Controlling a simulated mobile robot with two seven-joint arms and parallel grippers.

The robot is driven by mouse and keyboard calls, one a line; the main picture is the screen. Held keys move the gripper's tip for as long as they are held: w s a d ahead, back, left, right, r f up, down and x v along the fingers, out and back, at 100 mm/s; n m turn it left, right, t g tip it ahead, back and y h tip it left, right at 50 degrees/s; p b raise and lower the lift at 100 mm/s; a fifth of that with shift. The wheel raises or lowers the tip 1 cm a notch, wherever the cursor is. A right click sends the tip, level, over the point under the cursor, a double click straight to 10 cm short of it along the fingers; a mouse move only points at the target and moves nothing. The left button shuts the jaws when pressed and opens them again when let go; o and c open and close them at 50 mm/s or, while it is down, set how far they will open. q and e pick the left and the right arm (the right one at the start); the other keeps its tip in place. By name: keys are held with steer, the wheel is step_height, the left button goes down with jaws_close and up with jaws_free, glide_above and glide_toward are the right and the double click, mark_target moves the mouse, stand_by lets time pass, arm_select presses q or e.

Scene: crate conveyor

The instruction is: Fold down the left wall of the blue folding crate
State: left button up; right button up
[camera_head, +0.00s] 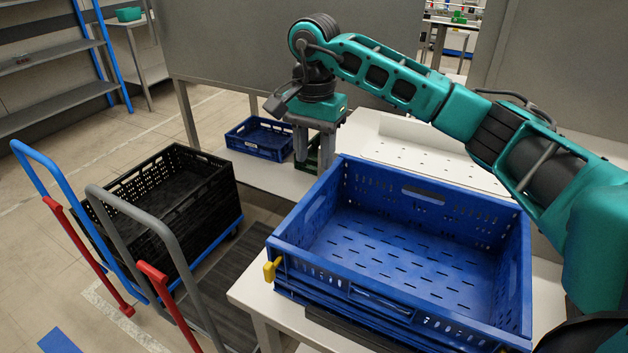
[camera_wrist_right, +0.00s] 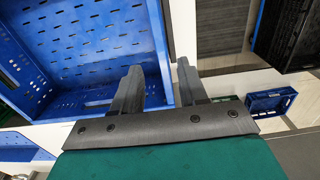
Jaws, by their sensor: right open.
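The blue folding crate (camera_head: 400,318) stands on a white table in the head view. Its left wall (camera_head: 308,203) is upright, and its far wall is also up. A yellow latch (camera_head: 271,270) sticks out at the near left corner. My right gripper (camera_head: 314,165) is open and points down by the far left corner. In the right wrist view the crate (camera_wrist_right: 80,45) fills the upper left, and a wall's rim runs between the open fingers (camera_wrist_right: 159,68). I cannot tell whether they touch it. My left gripper is out of view.
A smaller blue crate (camera_head: 258,151) lies on a low white surface behind, near my right gripper. A black crate (camera_head: 225,200) sits on a trolley at the left, with blue and grey handles (camera_head: 128,215). A grey partition stands behind.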

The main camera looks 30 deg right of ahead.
mark_target(314, 189)
step_height(314, 189, down, 7)
steer(key=shift+f, duration=0.2)
steer(key=shift+c, duration=0.3)
jaws_close()
stand_by(0.4)
